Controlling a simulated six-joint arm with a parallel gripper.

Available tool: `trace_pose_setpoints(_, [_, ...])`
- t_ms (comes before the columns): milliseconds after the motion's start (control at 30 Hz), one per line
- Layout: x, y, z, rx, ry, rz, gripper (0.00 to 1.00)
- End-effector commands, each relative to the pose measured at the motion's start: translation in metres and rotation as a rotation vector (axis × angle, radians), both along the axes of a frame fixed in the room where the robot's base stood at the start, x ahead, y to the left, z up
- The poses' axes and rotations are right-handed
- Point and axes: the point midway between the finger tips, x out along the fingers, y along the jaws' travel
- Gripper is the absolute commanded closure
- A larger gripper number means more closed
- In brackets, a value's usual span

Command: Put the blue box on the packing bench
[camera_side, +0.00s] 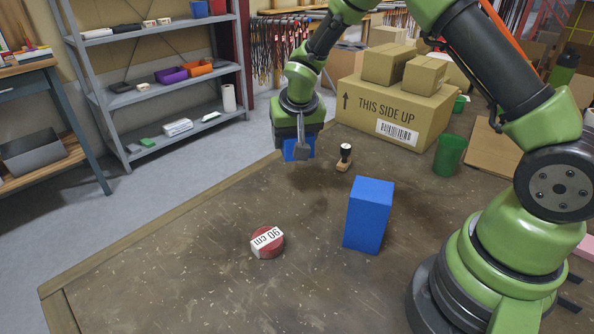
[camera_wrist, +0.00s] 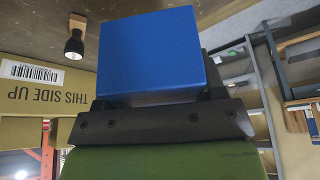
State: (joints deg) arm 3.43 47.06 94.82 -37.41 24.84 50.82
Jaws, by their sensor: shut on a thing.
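My gripper (camera_side: 302,153) is at the bench's far left edge in the side view, pointing down. It is shut on a blue box (camera_side: 290,149), mostly hidden behind the finger. The held blue box (camera_wrist: 150,55) fills the middle of the wrist view, between the dark jaws (camera_wrist: 160,108). A second, taller blue box (camera_side: 369,216) stands upright on the packing bench (camera_side: 190,270), right of the middle. The held box is near the bench top; I cannot tell whether it touches it.
A large carton (camera_side: 395,112) with smaller cartons and a green cup (camera_side: 449,155) are at the back. The bench's front left is clear. A grey shelf (camera_side: 160,85) stands beyond.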

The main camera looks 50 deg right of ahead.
Motion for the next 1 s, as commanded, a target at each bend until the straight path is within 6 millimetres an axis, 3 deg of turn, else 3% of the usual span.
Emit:
trace_pose_setpoints(300, [-0.051,0.032,0.071,0.009,0.013,0.309,0.64])
trace_pose_setpoints(500, [-0.085,0.049,0.098,0.006,0.002,0.493,0.64])
trace_pose_setpoints(667, [-0.099,0.055,0.103,0.002,-0.005,0.566,0.64])
trace_pose_setpoints(1000, [-0.126,0.055,0.070,0.001,-0.003,0.571,0.64])
